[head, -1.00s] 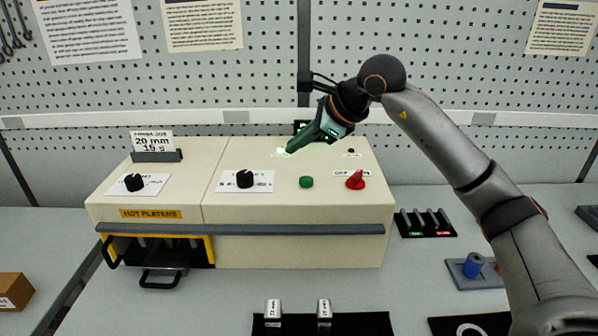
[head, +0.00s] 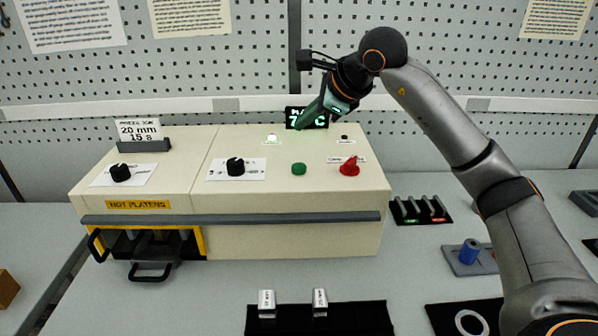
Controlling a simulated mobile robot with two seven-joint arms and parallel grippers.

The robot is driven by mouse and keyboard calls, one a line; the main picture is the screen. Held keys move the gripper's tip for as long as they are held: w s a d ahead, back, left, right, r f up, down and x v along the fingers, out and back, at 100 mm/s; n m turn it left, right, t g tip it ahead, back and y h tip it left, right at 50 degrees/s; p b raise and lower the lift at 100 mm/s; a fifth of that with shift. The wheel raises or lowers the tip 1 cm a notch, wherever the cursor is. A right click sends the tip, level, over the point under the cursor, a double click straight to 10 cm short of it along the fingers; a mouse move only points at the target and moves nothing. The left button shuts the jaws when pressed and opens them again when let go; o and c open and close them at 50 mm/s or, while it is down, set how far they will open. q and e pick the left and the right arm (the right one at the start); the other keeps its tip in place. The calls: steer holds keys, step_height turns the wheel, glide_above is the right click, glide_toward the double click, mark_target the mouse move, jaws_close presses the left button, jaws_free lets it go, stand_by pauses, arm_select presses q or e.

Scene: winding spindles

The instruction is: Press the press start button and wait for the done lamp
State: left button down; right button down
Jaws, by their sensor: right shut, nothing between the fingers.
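The cream press (head: 290,225) stands on the bench with a green button (head: 299,169) on its top, likely the start button. A small lit lamp (head: 271,139) glows pale green behind the button. A small dark lamp or knob (head: 345,137) sits at the back right; the labels by both are too small to read. My right gripper (head: 300,126) is shut and empty, pointing down-left above the press's rear, apart from the green button. It partly covers a dark display (head: 307,117) with green characters. My left gripper is not in view.
A red knob (head: 349,167) sits right of the button. Two black dials (head: 236,167) are on the left top, with a "20 mm 15 s" card (head: 140,131) behind. A yellow-framed platen opening (head: 201,243) is at front left. A black rack (head: 360,318) lies in front.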

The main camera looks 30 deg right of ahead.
steer(key=b, duration=0.4)
glide_above(304, 168)
step_height(304, 168, down, 6)
steer(key=shift+r, duration=0.2)
steer(key=shift+f+b, duration=0.3)
steer(key=shift+f, duration=0.3)
stand_by(1.0)
steer(key=shift+f, duration=0.1)
